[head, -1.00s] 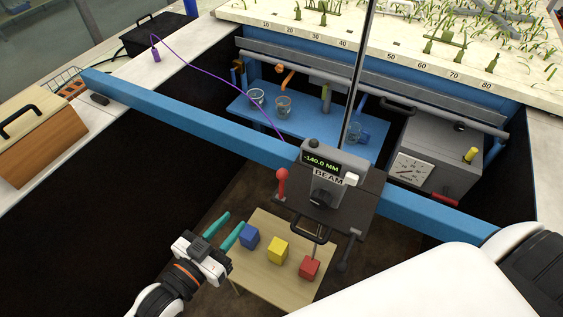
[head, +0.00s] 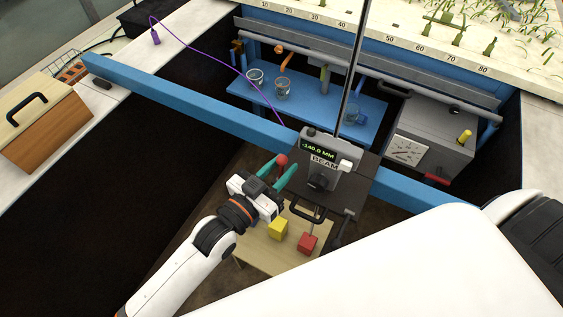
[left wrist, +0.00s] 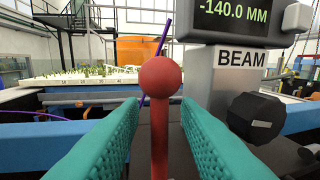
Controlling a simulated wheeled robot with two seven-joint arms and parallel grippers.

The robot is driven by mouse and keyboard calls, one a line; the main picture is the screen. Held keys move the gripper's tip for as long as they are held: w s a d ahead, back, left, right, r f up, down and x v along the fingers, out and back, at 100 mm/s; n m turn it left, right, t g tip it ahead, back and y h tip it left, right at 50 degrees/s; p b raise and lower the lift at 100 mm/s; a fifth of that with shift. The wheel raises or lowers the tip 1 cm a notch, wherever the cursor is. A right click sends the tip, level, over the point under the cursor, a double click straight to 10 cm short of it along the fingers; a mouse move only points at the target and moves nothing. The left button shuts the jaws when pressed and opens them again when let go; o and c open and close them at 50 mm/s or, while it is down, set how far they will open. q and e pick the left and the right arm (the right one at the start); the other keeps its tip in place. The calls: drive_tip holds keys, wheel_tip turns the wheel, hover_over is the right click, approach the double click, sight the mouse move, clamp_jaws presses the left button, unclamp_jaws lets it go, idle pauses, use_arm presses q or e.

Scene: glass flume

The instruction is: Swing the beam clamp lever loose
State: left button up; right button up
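The beam clamp lever is a red stick with a round red knob (head: 282,160), standing at the left side of the grey BEAM gauge box (head: 322,165). In the left wrist view the lever (left wrist: 160,125) stands upright in the middle. My left gripper (head: 281,171) is open, with its teal fingers on either side of the lever. In the left wrist view gaps show between the lever and both fingers (left wrist: 158,140). The gauge display reads -140.0 MM. The blue beam (head: 190,107) runs behind the lever. My right gripper is not in view.
A low wooden table below holds a yellow cube (head: 278,229) and a red cube (head: 307,243). A blue shelf (head: 310,110) with glasses is behind the beam. A purple cable (head: 205,49) hangs across it. A black knob (left wrist: 257,118) sits on the gauge box, right of the lever.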

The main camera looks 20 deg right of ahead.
use_arm(q)
drive_tip(key=shift+w+d, duration=0.1)
drive_tip(key=shift+d, duration=0.15)
clamp_jaws()
